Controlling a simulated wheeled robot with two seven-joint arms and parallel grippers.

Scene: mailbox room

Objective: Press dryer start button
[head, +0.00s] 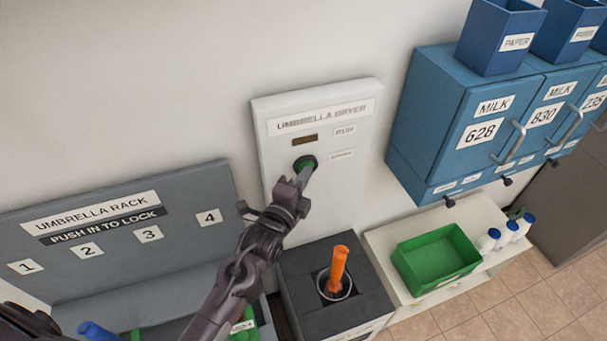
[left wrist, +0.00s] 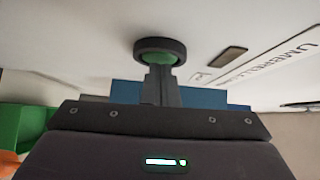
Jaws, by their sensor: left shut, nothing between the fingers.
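The umbrella dryer panel (head: 338,196) is a white plate on the wall, labelled UMBRELLA DRYER. Its green start button (head: 311,162) sits in a black ring below a small dark display (head: 305,140). My left gripper (head: 303,176) is shut and empty, its fingertips at the button. In the left wrist view the fingertips (left wrist: 158,75) overlap the lower part of the green button (left wrist: 160,58) inside its black ring (left wrist: 160,45). I cannot tell whether they touch it or whether it is pushed in. My right gripper is not in view.
A dark box (head: 292,265) holding an orange umbrella (head: 337,270) stands below the panel. A grey umbrella rack (head: 185,189) is at left. Blue milk boxes (head: 430,110) hang at right, above a white cabinet (head: 385,238) with a green tray (head: 462,238) and several bottles (head: 513,227).

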